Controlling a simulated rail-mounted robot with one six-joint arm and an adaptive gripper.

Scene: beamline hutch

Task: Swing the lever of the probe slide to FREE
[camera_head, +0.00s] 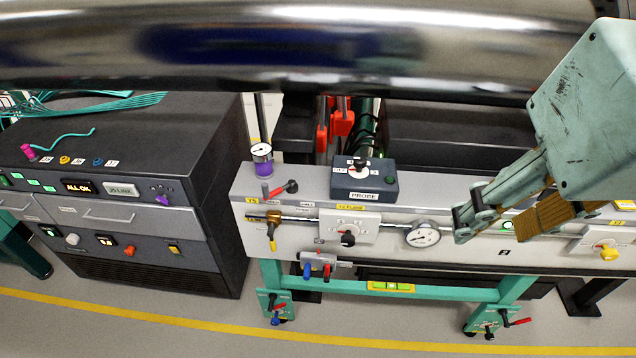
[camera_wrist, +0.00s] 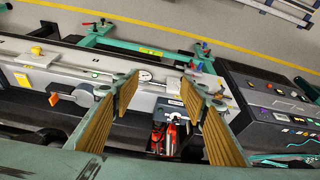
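My gripper (camera_head: 495,232) is open and empty, high in front of the right half of the grey bench panel, right of the round gauge. It also shows in the wrist view (camera_wrist: 160,86), its ribbed brown pads wide apart. A dark box marked PROBE (camera_head: 364,184), with a black knob on a white dial, sits on the panel's top ledge. I cannot tell for certain which lever belongs to the probe slide. No FREE mark is legible.
A round gauge (camera_head: 422,234), a black knob on a white plate (camera_head: 348,238), a brass valve (camera_head: 273,232) and a block with blue and red handles (camera_head: 317,268) crowd the panel front. A large shiny pipe (camera_head: 300,45) crosses above. A dark cabinet (camera_head: 190,240) stands left.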

